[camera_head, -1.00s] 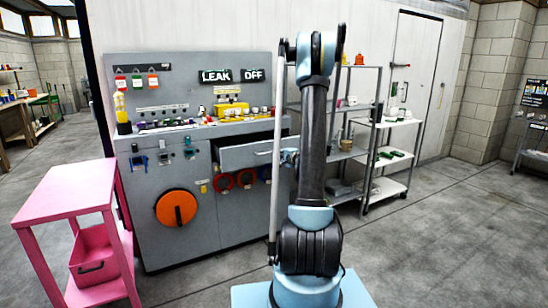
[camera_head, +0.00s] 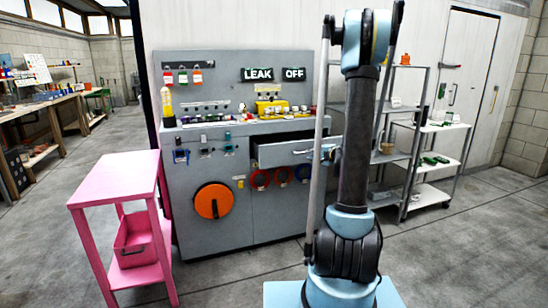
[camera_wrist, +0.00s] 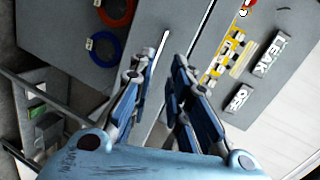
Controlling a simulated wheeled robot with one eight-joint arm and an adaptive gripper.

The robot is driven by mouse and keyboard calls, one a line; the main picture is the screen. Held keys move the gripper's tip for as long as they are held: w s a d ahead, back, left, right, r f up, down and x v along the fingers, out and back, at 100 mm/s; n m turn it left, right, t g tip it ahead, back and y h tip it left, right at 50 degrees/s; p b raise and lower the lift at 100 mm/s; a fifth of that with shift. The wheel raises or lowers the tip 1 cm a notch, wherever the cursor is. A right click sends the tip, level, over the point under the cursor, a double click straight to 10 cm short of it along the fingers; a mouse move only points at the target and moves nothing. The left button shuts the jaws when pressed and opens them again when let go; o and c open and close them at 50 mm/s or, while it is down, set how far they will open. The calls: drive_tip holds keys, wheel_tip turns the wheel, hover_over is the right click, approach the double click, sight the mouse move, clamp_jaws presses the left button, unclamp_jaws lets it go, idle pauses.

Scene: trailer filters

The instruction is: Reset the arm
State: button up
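My arm stands upright at the right of centre in the head view, in front of the grey bench and the shelves. It is bent over at the top. My gripper (camera_head: 327,153) is small and partly hidden by the arm, near the right end of the drawer (camera_head: 284,152), which is pulled out a little. In the wrist view my gripper (camera_wrist: 166,58) has its two blue fingers apart, with nothing seen between them except grey surface behind. I cannot tell how far the fingertips are from the drawer.
The grey bench (camera_head: 215,160) carries LEAK and OFF signs (camera_head: 272,74), valves and an orange disc (camera_head: 213,201). A pink stand (camera_head: 112,178) with a pink bin (camera_head: 136,240) stands left. Metal shelves (camera_head: 345,108) stand right, behind my arm.

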drive_tip(key=s+a+r+n+g, duration=0.1)
drive_tip(key=s+a+n+g, duration=0.25)
drive_tip(key=s, duration=0.75)
drive_tip(key=s+a+n+g, duration=0.3)
drive_tip(key=s+a+n, duration=0.15)
drive_tip(key=s, duration=0.55)
drive_tip(key=s+d+f+n+g+h, duration=0.2)
drive_tip(key=s+f, duration=0.1)
drive_tip(key=s, duration=0.9)
drive_tip(key=s+d+f+n+g+h, duration=0.2)
drive_tip(key=s+f+h, duration=0.1)
drive_tip(key=s, duration=1)
drive_tip(key=shift+s+f+h, duration=0.2)
drive_tip(key=shift+s+h, duration=0.05)
drive_tip(key=shift+h, duration=0.05)
drive_tip(key=shift+d+g, duration=0.1)
drive_tip(key=shift+g, duration=0.15)
drive_tip(key=shift+w+f, duration=0.2)
drive_tip(key=shift+w, duration=0.3)
